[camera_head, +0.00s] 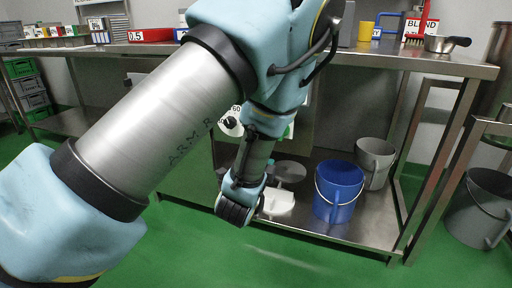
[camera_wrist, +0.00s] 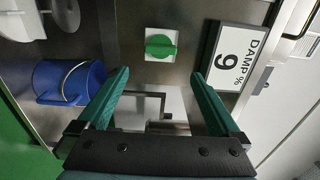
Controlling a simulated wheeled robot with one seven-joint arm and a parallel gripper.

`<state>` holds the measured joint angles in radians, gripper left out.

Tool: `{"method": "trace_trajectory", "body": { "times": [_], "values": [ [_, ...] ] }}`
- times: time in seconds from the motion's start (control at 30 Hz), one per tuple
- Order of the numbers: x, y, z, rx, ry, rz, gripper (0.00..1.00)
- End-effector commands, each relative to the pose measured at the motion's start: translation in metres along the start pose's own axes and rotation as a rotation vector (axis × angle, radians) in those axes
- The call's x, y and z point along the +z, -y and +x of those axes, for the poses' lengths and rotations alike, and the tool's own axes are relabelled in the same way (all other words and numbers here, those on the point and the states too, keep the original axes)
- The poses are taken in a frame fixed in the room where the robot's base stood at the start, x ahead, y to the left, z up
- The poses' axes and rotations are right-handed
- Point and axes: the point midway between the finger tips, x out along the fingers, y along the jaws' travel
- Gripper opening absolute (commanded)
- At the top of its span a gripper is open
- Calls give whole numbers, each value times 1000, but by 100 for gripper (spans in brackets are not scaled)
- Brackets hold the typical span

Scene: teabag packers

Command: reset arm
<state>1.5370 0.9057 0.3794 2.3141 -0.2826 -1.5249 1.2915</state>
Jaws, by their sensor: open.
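My arm (camera_head: 160,125), silver and pale blue, reaches across the head view in front of a steel table. My gripper (camera_head: 240,208) hangs low in front of the table's lower shelf, and its fingers are hard to make out there. In the wrist view my gripper (camera_wrist: 160,82) has two green fingers spread wide apart with nothing between them. Beyond the fingers are a green round knob (camera_wrist: 160,46) on a white plate and a sign (camera_wrist: 238,58) reading "DAMP 9 %".
A blue bucket (camera_head: 339,190) and a grey bucket (camera_head: 374,163) stand on the lower shelf (camera_head: 300,226). Another grey bucket (camera_head: 480,205) is at far right. A metal scoop (camera_head: 440,44) lies on the tabletop (camera_head: 420,62). The green floor (camera_head: 180,250) in front is clear.

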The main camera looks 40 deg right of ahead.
Motion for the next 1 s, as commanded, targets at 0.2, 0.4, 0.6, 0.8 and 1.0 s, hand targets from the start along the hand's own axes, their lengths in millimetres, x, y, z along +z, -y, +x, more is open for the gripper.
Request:
{"method": "trace_trajectory", "body": {
  "times": [0.2, 0.4, 0.6, 0.8, 1.0],
  "values": [
    [0, 0, 0, 0, 1, -1, 100],
    [47, -3, 2, 85, 102, -120, 100],
    [160, -16, -24, 290, 385, -485, 100],
    [248, -24, -89, 438, 691, -883, 100],
    [301, -19, -180, 518, 1010, -1256, 100]
  ]
}}
